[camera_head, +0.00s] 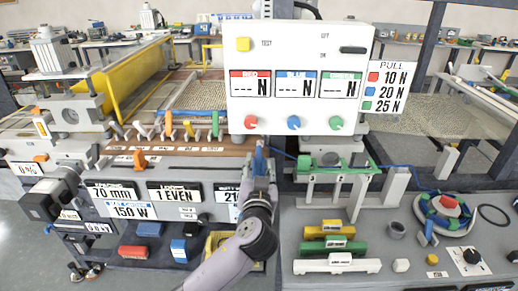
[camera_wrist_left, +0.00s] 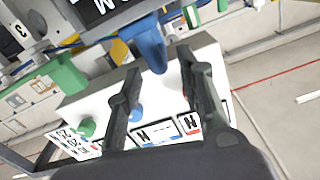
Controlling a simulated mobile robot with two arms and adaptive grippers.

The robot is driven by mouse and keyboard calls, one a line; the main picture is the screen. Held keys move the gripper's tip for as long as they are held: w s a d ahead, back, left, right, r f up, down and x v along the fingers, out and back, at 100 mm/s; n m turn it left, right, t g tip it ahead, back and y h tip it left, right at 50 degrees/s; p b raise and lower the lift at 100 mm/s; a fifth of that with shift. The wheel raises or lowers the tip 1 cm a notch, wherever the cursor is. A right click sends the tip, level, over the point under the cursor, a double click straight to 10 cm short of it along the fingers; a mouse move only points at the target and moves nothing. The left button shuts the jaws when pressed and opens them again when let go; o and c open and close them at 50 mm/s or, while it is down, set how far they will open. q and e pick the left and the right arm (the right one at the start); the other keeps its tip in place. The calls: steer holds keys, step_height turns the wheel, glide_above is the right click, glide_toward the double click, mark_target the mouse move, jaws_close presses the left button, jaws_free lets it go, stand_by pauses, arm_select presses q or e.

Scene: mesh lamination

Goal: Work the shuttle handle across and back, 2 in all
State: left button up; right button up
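A blue upright handle (camera_head: 259,160) stands at the right end of the brown slotted rail, below the white test panel; I cannot tell whether it is the shuttle handle. My left gripper (camera_head: 260,168) is at this handle. In the left wrist view its two fingers (camera_wrist_left: 160,62) are apart, and the blue handle (camera_wrist_left: 149,45) reaches down to the gap between the fingertips. I see no clear contact. An orange handle (camera_head: 139,160) stands farther left on the machine front. My right gripper is not in view.
The white test panel (camera_head: 299,48) stands close behind the left gripper. Several coloured levers (camera_head: 189,129) stand to its left. A green clamp (camera_head: 330,165) is to its right, above yellow, green and white blocks (camera_head: 340,247). A coiled hose (camera_head: 446,212) lies at right.

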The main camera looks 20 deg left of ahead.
mark_target(259, 158)
arm_select(q)
steer(key=p+x, duration=0.1)
steer(key=x, duration=0.5)
steer(key=shift+c, duration=0.2)
jaws_close()
stand_by(0.6)
